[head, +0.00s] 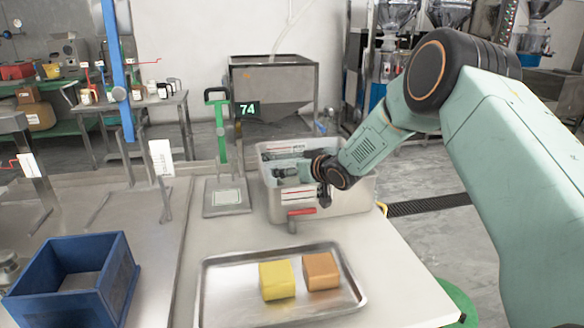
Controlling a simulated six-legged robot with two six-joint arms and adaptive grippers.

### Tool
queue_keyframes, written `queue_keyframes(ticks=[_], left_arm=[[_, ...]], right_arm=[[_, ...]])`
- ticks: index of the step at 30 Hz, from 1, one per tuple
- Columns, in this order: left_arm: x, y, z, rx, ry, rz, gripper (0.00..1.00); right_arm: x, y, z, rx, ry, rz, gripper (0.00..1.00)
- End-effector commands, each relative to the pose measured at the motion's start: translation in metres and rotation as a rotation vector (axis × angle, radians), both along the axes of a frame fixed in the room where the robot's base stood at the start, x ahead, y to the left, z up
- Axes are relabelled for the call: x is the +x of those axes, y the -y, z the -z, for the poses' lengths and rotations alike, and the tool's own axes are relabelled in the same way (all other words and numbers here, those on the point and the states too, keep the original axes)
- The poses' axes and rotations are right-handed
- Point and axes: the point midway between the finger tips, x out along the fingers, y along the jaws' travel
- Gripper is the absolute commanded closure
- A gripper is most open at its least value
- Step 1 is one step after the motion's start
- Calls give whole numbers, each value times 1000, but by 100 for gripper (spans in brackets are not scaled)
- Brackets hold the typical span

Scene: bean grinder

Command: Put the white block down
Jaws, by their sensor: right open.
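A yellow block (277,281) and an orange-brown block (321,271) sit side by side on the metal tray (226,295). My left gripper is out of view.
A scale (226,197) with a green post and a display reading 74 stands left of the bin. A blue open crate (72,279) is at the lower left. The white tabletop (404,265) is clear right of the tray. A metal hopper (272,83) stands behind.

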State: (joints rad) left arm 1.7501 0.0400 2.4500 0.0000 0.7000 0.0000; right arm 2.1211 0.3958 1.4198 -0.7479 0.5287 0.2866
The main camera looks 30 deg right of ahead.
Motion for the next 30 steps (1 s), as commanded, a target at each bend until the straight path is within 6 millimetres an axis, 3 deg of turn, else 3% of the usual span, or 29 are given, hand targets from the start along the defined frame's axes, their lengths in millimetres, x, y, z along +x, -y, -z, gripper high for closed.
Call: queue_keyframes(ticks=[1, 5, 11, 30], left_arm=[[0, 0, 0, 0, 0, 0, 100], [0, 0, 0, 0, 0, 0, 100], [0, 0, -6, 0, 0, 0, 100], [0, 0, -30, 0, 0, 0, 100]], right_arm=[[-6, -2, 14, -4, -29, -4, 17], [-6, -2, 14, -4, -29, -4, 17], [-6, -1, -3, -4, -27, -4, 17], [-96, 13, -47, 4, -13, 1, 17]])
